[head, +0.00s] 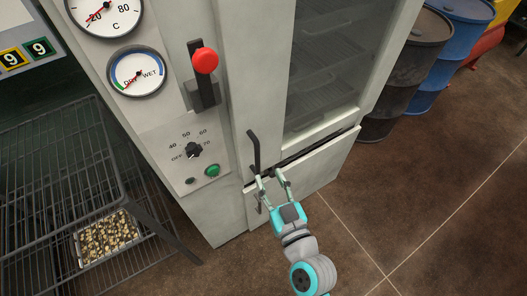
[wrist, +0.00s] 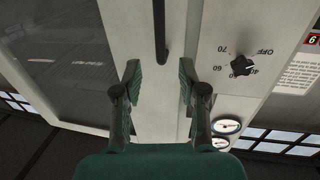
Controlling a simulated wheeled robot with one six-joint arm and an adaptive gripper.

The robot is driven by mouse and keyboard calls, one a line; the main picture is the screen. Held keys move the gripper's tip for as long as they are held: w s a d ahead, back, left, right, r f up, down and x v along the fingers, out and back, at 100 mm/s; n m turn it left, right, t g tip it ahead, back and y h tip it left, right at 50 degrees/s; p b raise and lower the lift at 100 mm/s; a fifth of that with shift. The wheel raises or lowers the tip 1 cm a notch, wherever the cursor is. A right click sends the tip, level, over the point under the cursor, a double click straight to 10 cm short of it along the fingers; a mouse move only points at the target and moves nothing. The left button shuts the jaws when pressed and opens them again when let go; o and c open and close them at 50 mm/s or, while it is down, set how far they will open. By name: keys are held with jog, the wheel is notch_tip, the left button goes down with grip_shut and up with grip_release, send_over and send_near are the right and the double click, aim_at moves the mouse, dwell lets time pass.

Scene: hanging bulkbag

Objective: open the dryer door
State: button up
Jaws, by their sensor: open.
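The dryer is a tall pale cabinet with a glass door (head: 327,57), which looks shut. A black upright bar handle (head: 254,152) sits on the door's left edge. In the wrist view, which is upside down, the handle (wrist: 160,30) comes in from the top and ends level with the fingertips. My gripper (head: 268,176) is open and empty in front of the door. In the wrist view my gripper (wrist: 160,72) has its two fingers spread to either side of the handle's line. I cannot tell how far the fingertips are from the handle.
Left of the door are a red-knobbed lever (head: 205,62), a selector knob (head: 194,150), a green button (head: 212,171) and gauges. A wire rack (head: 60,165) with a tray (head: 78,262) stands at left. Barrels (head: 408,70) stand back right. The floor (head: 440,180) at right is clear.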

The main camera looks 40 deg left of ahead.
aim_at(258, 154)
jog(key=x, duration=0.9)
jog(key=shift+w+a, duration=0.2)
jog(key=shift+a, duration=0.05)
grip_shut()
